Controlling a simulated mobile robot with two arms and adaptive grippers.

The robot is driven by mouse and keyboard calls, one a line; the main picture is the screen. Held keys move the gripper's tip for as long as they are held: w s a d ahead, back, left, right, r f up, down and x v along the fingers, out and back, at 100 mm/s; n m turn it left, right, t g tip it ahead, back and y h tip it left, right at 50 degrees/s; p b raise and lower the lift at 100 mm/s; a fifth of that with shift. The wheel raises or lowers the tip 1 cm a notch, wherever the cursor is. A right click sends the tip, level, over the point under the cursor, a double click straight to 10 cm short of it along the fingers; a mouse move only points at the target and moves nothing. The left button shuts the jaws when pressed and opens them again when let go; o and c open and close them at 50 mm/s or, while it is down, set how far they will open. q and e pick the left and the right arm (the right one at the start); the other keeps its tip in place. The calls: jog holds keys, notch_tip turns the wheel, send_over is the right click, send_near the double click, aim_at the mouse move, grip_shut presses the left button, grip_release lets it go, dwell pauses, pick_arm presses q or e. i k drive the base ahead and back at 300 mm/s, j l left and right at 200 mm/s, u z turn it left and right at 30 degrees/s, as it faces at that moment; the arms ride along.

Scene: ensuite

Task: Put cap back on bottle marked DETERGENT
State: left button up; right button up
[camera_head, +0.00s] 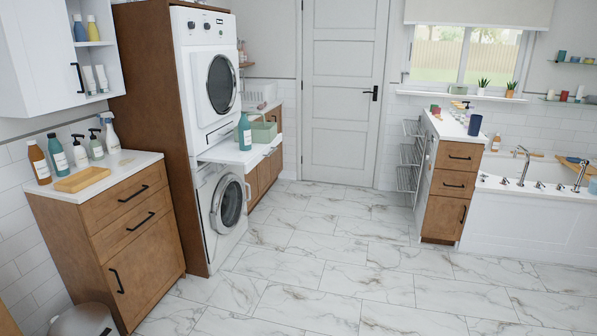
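A teal bottle (245,132) with a pale label stands upright on the white shelf (222,153) between the stacked machines. A similar teal bottle (57,153) and a brown bottle (38,163) stand on the left cabinet's white top (120,165). The labels are too small to read, so I cannot tell which bottle is marked DETERGENT. I cannot make out a loose cap. Neither of my grippers is in view.
Pump bottles (80,150), a spray bottle (111,133) and a wooden tray (83,180) share the left cabinet top. A drawer unit (452,180) and bathtub (525,215) stand right. The marble floor (330,260) is clear.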

aim_at(244, 128)
jog(key=i+u, duration=0.2)
jog(key=i, duration=0.25)
jog(key=i+l+u, duration=0.2)
jog(key=i, duration=0.2)
jog(key=i+l+u, duration=0.2)
jog(key=i, duration=0.25)
jog(key=i+j, duration=0.15)
jog(key=i, duration=0.7)
jog(key=i+j+u, duration=0.1)
jog(key=i, duration=0.75)
jog(key=i+j, duration=0.15)
jog(key=i, duration=0.75)
